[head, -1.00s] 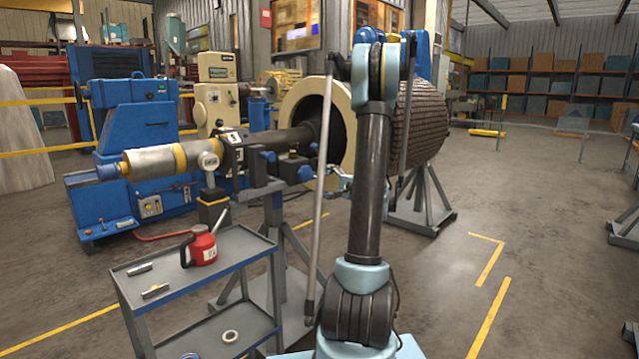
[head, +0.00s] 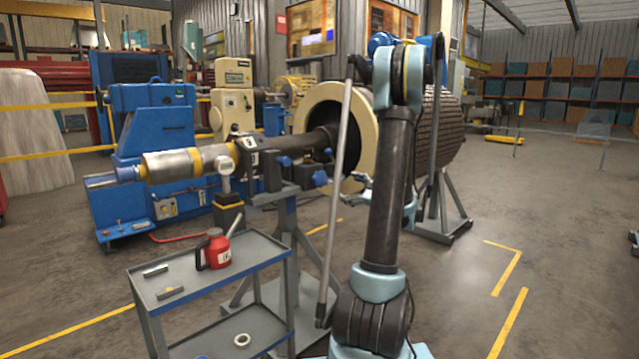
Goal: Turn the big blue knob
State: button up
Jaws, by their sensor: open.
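Blue knobs sit on the rotor stand (head: 283,190) under the dark shaft (head: 285,146). The knob at the right end of the stand's head (head: 320,178) looks the largest. Another blue knob (head: 284,161) is left of it, and a smaller one shows just above. My gripper (head: 352,191) is open and seems empty. In the picture it is a little right of the largest knob, with a gap between them. My own arm hides part of the gripper, and depth between fingers and knob is hard to tell.
A grey cart (head: 215,284) with a red can (head: 216,249) and small metal parts stands in front of the stand. A cream ring (head: 355,125) and a ribbed rotor stand behind my arm. A blue machine (head: 157,140) is at left. Floor at right is clear.

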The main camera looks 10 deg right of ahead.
aim_at(321, 179)
jog(key=x, duration=1.7)
jog(key=shift+w+a, duration=0.1)
jog(key=shift+c, duration=0.3)
jog(key=c, duration=1)
